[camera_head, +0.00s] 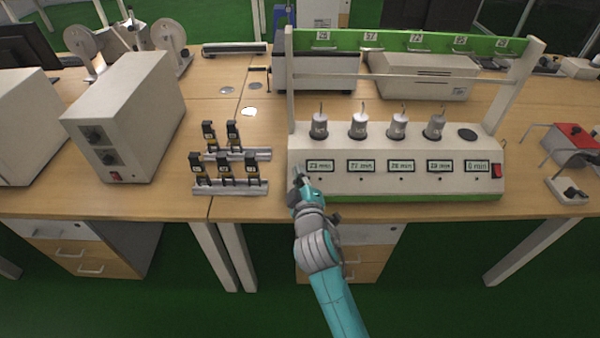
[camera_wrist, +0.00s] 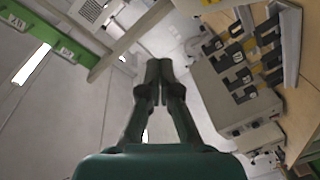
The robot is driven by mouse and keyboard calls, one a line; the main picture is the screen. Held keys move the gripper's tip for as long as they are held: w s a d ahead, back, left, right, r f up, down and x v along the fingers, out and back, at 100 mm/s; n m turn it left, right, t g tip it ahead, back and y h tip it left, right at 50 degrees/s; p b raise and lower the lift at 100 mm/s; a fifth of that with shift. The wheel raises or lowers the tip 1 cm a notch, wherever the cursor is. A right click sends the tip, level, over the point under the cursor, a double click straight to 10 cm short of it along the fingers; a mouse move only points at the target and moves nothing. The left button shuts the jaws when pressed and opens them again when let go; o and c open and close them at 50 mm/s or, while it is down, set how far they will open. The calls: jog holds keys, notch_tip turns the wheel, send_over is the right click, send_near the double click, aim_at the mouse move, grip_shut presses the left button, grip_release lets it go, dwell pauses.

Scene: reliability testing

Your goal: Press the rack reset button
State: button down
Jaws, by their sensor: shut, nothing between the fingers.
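The rack (camera_head: 395,187) is a long white unit on the table, with a green base strip, a row of lit displays and small dark round buttons beneath them. No button is legibly marked as reset. A red switch (camera_head: 497,171) sits at the panel's right end. My gripper (camera_head: 298,172) is shut and empty at the left end of the panel, just left of the first display (camera_head: 320,166). It hides that panel corner, and I cannot tell whether it touches the panel. In the wrist view my closed fingertips (camera_wrist: 159,65) point at a pale, blurred surface.
Several grey cylinders (camera_head: 359,127) stand on the rack, below a green numbered crossbar (camera_head: 412,41) on two uprights. Black clip-like devices (camera_head: 225,168) sit on metal rails to the left. A white box with knobs (camera_head: 125,115) stands further left. A red-topped device (camera_head: 574,136) is at right.

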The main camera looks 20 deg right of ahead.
jog(key=shift+w+r, duration=0.15)
jog(key=shift+r, duration=0.05)
jog(key=shift+f, duration=0.15)
jog(key=shift+w+d+f, duration=0.3)
jog(key=shift+w+f, duration=0.65)
jog(key=shift+f, duration=0.1)
jog(key=shift+w+d+f, duration=0.3)
jog(key=shift+w+f, duration=0.6)
jog(key=shift+f, duration=0.15)
jog(key=shift+w+d+f, duration=0.3)
jog(key=shift+w+f, duration=0.65)
jog(key=shift+f, duration=0.1)
jog(key=shift+f, duration=0.1)
jog(key=shift+w+d+f, duration=0.1)
jog(key=shift+w+f, duration=0.1)
jog(key=shift+w, duration=0.05)
jog(key=shift+w+d+f, duration=0.1)
jog(key=shift+w+f, duration=0.15)
jog(key=shift+f, duration=0.05)
jog(key=shift+s+r, duration=0.1)
dwell(0.4)
jog(key=shift+s+a+r, duration=0.2)
jog(key=shift+s+r, duration=0.25)
jog(key=shift+r, duration=0.05)
